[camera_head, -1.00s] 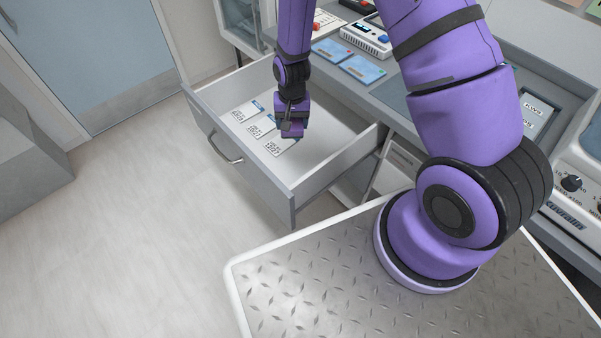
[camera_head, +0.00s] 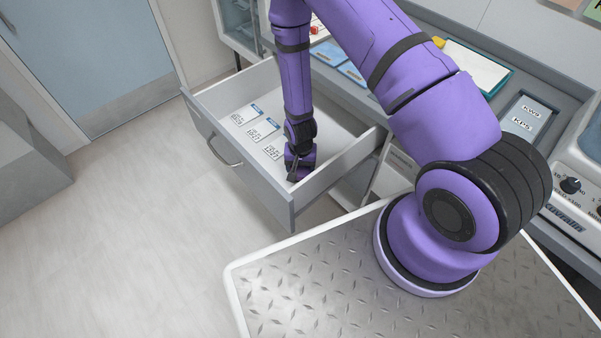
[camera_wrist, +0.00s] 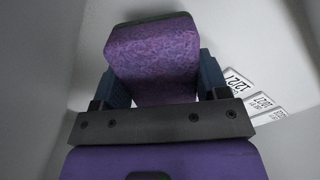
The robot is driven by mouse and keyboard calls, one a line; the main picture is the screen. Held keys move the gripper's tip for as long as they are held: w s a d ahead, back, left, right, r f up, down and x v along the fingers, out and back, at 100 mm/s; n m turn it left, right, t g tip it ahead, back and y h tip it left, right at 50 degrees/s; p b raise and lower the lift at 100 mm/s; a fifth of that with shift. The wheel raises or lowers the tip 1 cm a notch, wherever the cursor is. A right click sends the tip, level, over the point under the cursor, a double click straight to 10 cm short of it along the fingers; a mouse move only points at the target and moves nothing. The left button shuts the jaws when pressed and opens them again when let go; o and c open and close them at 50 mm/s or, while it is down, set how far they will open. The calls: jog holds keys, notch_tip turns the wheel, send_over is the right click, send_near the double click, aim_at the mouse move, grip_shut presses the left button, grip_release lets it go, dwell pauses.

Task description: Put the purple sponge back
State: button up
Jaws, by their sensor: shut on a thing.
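The purple sponge (camera_wrist: 155,55) fills the middle of the wrist view, with a dark layer along its far edge. My gripper (camera_wrist: 157,85) is shut on it, one finger at each side. In the head view my gripper (camera_head: 298,172) is low inside the open drawer (camera_head: 232,178), near its front right corner. The sponge is hardly to be made out there, hidden by my gripper. Whether it touches the drawer floor I cannot tell.
Several white labels with dates (camera_head: 262,131) lie in a row on the drawer floor, left of my gripper. The drawer walls stand close around my gripper. Blue cards (camera_head: 330,52) and a tray with a white sheet (camera_head: 470,65) lie on the counter behind.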

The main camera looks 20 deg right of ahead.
aim_at(301, 173)
jog(key=shift+f, duration=1.9)
jog(key=shift+f, duration=0.1)
jog(key=o, duration=1)
jog(key=shift+c, duration=0.2)
notch_tip(301, 173, up, 12)
jog(key=shift+r, duration=0.1)
jog(key=shift+r, duration=0.1)
